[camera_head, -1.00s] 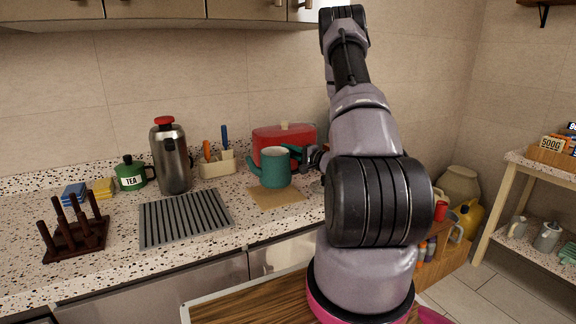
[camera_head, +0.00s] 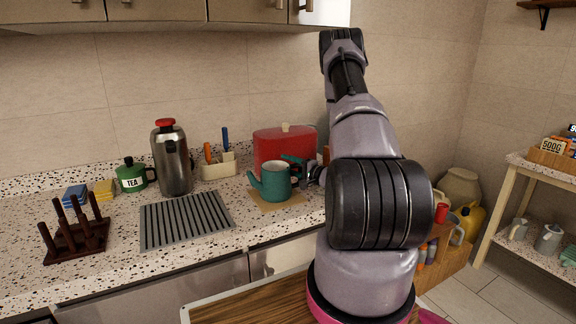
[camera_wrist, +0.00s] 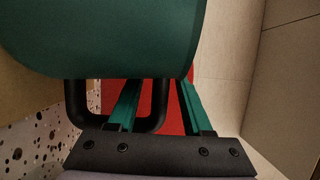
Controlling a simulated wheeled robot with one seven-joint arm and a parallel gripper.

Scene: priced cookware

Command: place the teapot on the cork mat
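The teal teapot (camera_head: 276,184) stands upright on the cork mat (camera_head: 264,206) in the head view, its spout to the left. The mat shows around its base. My gripper (camera_head: 302,166) is at the teapot's right, handle side, partly hidden by my arm. In the wrist view, the teapot (camera_wrist: 110,35) fills the upper left and its black handle (camera_wrist: 160,105) hangs between the two green fingers of my gripper (camera_wrist: 157,95). The fingers are apart, one on each side of the handle bar, with red showing in the gaps. The fingertips are partly hidden.
A ridged grey drying mat (camera_head: 186,218) and a dark peg rack (camera_head: 76,238) lie nearer the front.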

